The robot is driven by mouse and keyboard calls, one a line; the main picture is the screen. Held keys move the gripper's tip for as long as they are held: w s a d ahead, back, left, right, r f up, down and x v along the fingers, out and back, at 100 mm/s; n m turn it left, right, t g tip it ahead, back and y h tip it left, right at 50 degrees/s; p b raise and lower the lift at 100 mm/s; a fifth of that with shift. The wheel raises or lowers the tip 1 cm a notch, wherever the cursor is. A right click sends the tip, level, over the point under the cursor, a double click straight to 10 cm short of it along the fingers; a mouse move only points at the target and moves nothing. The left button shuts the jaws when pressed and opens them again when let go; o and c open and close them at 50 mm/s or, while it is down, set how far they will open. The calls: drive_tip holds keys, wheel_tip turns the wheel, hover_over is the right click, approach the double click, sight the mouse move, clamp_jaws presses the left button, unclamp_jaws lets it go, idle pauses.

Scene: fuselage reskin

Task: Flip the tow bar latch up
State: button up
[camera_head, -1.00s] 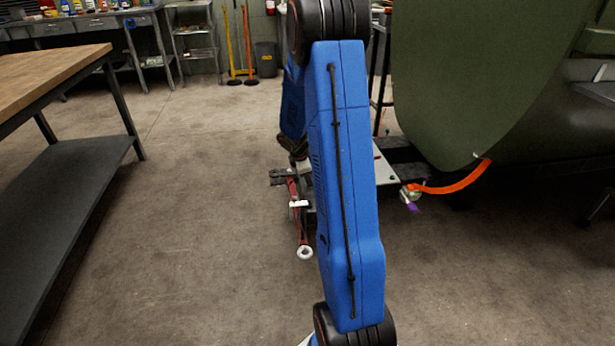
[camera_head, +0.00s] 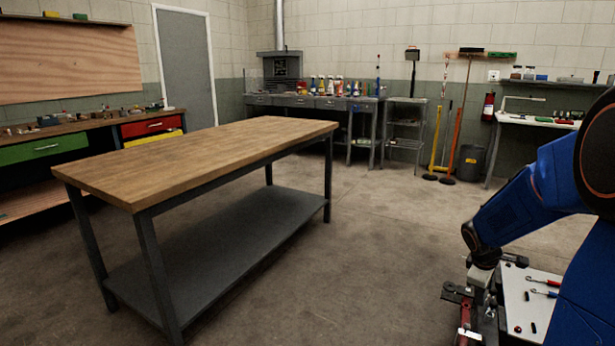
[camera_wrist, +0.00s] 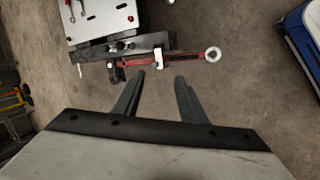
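The red tow bar (camera_wrist: 185,60) runs sideways in the wrist view, from a dark crossbeam at the left to a pale ring at its right end. A small white piece (camera_wrist: 159,58) on the bar looks like the latch; whether it is up or down I cannot tell. My gripper (camera_wrist: 160,76) is open and empty. Its two dark fingers point toward the bar, with their tips just below the white piece in the picture; the remaining distance is unclear. In the head view only a bit of the red bar (camera_head: 464,322) shows at the bottom edge.
The bar's cart has a pale top (camera_wrist: 105,18) with small tools on it, also visible in the head view (camera_head: 515,312). A wood-topped workbench (camera_head: 215,155) stands left. Open concrete floor (camera_head: 370,230) lies between the bench and cart.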

drive_tip(key=s+a+r+m+t+y, duration=0.1)
drive_tip(key=s+a+r+m, duration=0.4)
drive_tip(key=s+a+r, duration=0.8)
drive_tip(key=s+a+m+t+y, duration=0.1)
drive_tip(key=s+a+m+y, duration=0.2)
drive_tip(key=s+a, duration=0.9)
drive_tip(key=shift+s+f, duration=0.25)
drive_tip(key=shift+s, duration=0.8)
